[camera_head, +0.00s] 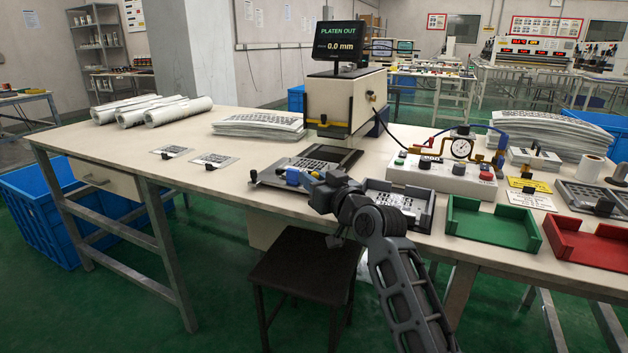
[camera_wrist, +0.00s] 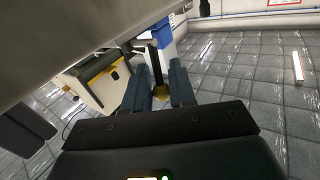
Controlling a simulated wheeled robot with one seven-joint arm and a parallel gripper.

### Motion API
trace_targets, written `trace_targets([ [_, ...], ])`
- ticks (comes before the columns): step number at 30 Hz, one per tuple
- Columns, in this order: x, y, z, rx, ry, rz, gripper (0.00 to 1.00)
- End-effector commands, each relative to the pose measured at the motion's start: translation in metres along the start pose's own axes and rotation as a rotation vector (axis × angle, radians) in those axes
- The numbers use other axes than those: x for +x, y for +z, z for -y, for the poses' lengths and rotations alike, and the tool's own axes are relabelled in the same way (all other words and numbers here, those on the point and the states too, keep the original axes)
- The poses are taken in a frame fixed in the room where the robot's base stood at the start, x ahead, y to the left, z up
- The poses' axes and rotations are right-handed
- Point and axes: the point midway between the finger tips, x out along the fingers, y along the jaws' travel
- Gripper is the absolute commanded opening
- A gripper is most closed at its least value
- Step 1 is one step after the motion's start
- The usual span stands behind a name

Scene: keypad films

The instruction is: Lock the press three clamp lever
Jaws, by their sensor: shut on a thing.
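The press (camera_head: 343,98) stands at the back of the bench, its screen (camera_head: 338,46) reading "PLATEN OUT 0.0 mm". A flat plate with a dark film (camera_head: 334,152) lies in front of it. My gripper (camera_head: 303,178) is low at the plate's front edge, beside a small blue part (camera_head: 292,177). In the wrist view, my gripper's two fingers (camera_wrist: 158,92) are closed around a slim dark lever (camera_wrist: 155,60) with a brass-coloured end (camera_wrist: 160,91). A blue and white part (camera_wrist: 160,34) is just beyond. The head view largely hides the lever behind my gripper, so its angle is unclear.
A dark tray (camera_head: 426,222) lies right of my gripper, then green (camera_head: 492,226) and red (camera_head: 590,247) trays. A white control box with a gauge (camera_head: 440,176) stands behind. Two films (camera_head: 213,160) lie left. A dark stool (camera_head: 305,268) stands below the bench edge.

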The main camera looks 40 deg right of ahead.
Motion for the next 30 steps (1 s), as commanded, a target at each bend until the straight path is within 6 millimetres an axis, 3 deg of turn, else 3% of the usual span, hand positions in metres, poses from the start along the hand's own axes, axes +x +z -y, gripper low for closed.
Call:
trace_targets([
  [11, 0.003, -0.006, 0.004, -0.049, 0.005, 0.079, 0.0],
  [30, 0.018, -0.003, 0.014, -0.293, 0.036, 0.444, 0.0],
])
